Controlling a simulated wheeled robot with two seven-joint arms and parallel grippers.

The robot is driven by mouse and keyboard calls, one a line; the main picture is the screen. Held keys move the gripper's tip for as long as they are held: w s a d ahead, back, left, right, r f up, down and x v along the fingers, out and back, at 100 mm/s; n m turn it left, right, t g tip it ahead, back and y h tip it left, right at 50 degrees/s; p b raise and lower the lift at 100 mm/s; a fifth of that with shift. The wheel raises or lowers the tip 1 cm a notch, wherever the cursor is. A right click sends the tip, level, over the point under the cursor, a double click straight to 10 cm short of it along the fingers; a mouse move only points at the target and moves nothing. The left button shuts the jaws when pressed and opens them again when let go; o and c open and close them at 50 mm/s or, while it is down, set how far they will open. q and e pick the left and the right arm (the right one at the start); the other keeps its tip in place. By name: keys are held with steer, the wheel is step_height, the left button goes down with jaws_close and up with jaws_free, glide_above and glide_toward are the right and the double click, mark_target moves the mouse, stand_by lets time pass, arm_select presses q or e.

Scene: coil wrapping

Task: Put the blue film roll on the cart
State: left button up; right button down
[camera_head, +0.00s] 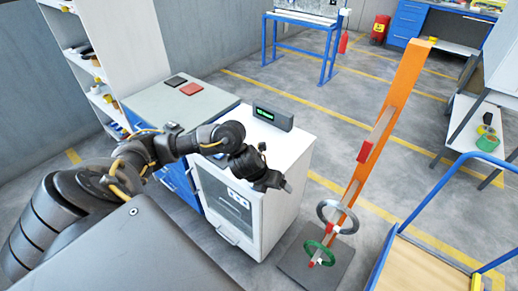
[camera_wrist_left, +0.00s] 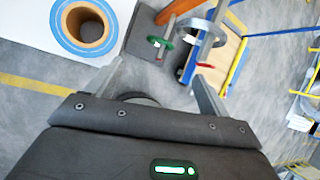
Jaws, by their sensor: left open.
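The blue film roll (camera_wrist_left: 58,27) shows in the left wrist view at the upper left, with a blue outer edge, a pale ring and a brown hollow core. It lies on a white surface. I cannot make it out in the head view. My left gripper (camera_head: 284,185) is over the front of the white cabinet in the head view. Its fingers (camera_wrist_left: 158,72) are apart and empty in the wrist view, with the roll to their upper left. The cart (camera_head: 428,268), with blue rails and a wooden deck, stands at the lower right. My right gripper is not in view.
A white cabinet (camera_head: 293,142) with a small display (camera_head: 272,117) stands beneath my left arm. An orange post (camera_head: 400,85) with grey (camera_head: 337,208) and green (camera_head: 310,252) rings stands on a dark base between cabinet and cart. A grey-topped bench (camera_head: 160,105) is at left.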

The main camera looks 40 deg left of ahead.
arm_select(q)
steer(key=a+r+m+g+y, duration=0.1)
steer(key=a+r+m+y, duration=0.15)
steer(key=a, duration=0.65)
steer(key=x, duration=0.2)
steer(key=b+x, duration=0.1)
steer(key=x, duration=0.1)
steer(key=shift+s+d+h, duration=0.15)
steer(key=shift+s+h, duration=0.1)
steer(key=shift+x, duration=3.2)
steer(key=shift+w+r, duration=0.1)
steer(key=shift+w, duration=0.05)
steer(key=c, duration=1.2)
steer(key=shift+r, duration=0.15)
